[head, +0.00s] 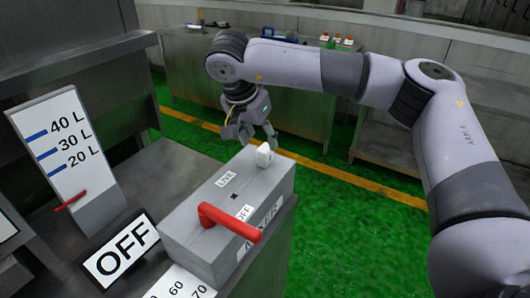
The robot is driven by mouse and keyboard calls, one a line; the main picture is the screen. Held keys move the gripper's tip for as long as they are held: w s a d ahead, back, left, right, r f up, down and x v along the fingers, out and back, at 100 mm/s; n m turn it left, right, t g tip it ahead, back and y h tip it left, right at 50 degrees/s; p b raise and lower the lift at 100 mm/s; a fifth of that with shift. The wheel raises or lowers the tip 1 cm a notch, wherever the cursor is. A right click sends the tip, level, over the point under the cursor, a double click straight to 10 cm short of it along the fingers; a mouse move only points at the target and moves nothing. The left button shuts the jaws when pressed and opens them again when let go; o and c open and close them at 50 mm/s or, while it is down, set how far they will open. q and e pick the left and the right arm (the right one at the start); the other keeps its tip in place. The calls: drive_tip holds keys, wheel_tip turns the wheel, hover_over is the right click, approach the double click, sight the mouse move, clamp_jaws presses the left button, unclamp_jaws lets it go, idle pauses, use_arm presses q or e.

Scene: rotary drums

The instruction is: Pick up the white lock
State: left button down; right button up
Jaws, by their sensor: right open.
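A small white block-like object (264,156), which looks like the white lock, sits on the far end of the top of the grey mixer box (190,222). My right gripper (249,137) points down just above and behind it, with its fingers spread open. One fingertip is close to the object; I cannot tell whether they touch. Nothing shows between the fingers. My left gripper is out of view.
A red lever (229,222) sticks out from the mixer box near its OFF label. An OFF sign (122,252) and a litre gauge panel (57,150) with a red pointer stand left. A back bench (290,75) holds small items. Green floor lies open right of the box.

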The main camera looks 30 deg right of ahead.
sight(264, 148)
drive_tip(key=shift+x, duration=1.1)
drive_tip(key=shift+w+d+f+p, duration=0.2)
drive_tip(key=shift+f+p, duration=0.1)
drive_tip(key=shift+p, duration=0.15)
drive_tip(key=p+x, duration=0.1)
drive_tip(key=x, duration=0.2)
drive_tip(key=shift+w+d+f, duration=0.15)
drive_tip(key=shift+f, duration=0.05)
drive_tip(key=shift+d+f, duration=0.15)
drive_tip(key=shift+f, duration=0.25)
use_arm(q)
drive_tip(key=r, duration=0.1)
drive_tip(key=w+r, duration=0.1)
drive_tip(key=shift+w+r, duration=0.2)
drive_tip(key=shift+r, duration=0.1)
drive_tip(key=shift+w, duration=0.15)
use_arm(e)
clamp_jaws()
